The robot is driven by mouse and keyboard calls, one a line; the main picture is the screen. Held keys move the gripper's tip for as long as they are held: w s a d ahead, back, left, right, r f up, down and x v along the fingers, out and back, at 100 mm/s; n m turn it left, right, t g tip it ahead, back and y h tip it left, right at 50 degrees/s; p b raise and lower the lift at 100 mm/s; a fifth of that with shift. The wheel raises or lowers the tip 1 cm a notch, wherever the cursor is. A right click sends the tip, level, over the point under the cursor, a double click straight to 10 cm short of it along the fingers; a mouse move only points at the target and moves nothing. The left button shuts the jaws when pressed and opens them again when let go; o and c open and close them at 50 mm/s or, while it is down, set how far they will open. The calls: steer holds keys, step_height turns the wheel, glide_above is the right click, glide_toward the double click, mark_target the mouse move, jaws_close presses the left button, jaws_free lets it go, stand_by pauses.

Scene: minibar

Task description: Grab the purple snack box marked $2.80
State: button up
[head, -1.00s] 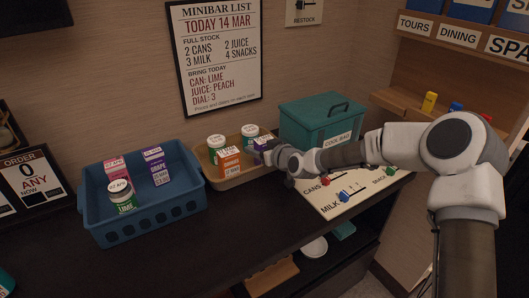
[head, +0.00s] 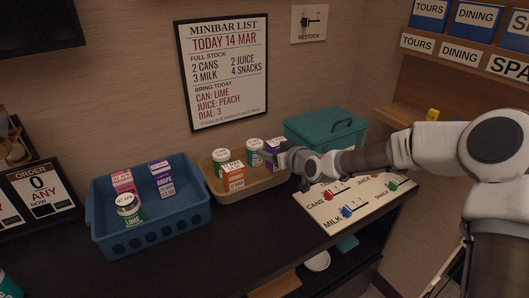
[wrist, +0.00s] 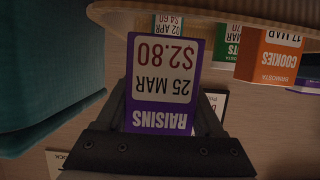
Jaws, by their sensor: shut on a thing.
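The purple raisins box (wrist: 160,85), marked $2.80 and 25 MAR, shows upside down in the wrist view. My gripper (wrist: 160,125) is shut on it, one finger along each side. In the head view my gripper (head: 286,158) is at the right end of the tan tray (head: 253,187). Only a small part of the purple box (head: 270,147) shows there, the rest being hidden by my gripper. I cannot tell whether the box touches the tray.
A teal cool bag (head: 325,130) is behind my gripper. A blue basket (head: 155,225) holds several items at the left. A slider board (head: 350,198) lies at the right.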

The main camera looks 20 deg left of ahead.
steer(key=s+d+r+p, duration=0.2)
steer(key=s+d+r, duration=0.2)
steer(key=d, duration=0.3)
steer(key=shift+d+r, duration=0.15)
steer(key=shift+r, duration=0.4)
